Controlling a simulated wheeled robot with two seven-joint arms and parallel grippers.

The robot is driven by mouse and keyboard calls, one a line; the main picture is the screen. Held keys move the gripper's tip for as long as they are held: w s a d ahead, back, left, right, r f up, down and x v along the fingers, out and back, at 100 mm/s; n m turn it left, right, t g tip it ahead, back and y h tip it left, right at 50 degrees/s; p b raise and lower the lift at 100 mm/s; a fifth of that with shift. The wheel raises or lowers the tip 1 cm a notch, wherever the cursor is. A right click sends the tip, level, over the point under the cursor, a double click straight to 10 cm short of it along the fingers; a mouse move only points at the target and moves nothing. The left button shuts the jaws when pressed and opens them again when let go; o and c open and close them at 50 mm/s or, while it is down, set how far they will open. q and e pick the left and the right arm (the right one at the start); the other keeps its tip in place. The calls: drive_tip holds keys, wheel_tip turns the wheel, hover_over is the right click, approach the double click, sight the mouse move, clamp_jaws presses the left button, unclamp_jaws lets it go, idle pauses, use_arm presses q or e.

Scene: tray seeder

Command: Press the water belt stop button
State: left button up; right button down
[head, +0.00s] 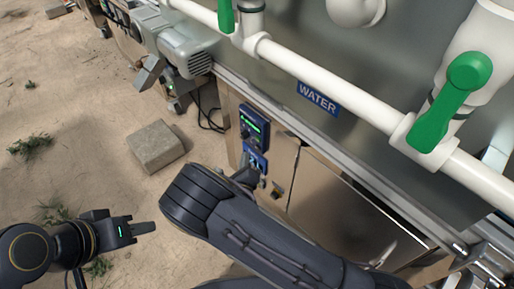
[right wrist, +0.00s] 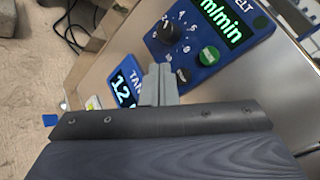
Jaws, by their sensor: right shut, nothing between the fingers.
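The blue belt panel (head: 255,127) with a lit green display is on the tan cabinet front in the head view. In the right wrist view, the belt panel (right wrist: 235,40) shows a green button (right wrist: 209,56), a black knob (right wrist: 168,32) and a dark round control (right wrist: 183,75) close to my fingertips. I cannot read which is the stop button. My right gripper (right wrist: 159,84) is shut and empty, its tips just in front of the panel's lower edge; contact cannot be told. My left gripper (head: 144,228) is over the ground at the left, away from the panel.
A blue tank panel (right wrist: 125,85) with a lit display sits beside the belt panel, left of my right fingers. White pipes with a green valve handle (head: 455,100) run above, near a blue WATER sign (head: 318,98). A concrete block (head: 156,146) lies on the sandy ground.

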drive_tip(key=shift+s+a, duration=0.9)
drive_tip(key=shift+a, duration=0.3)
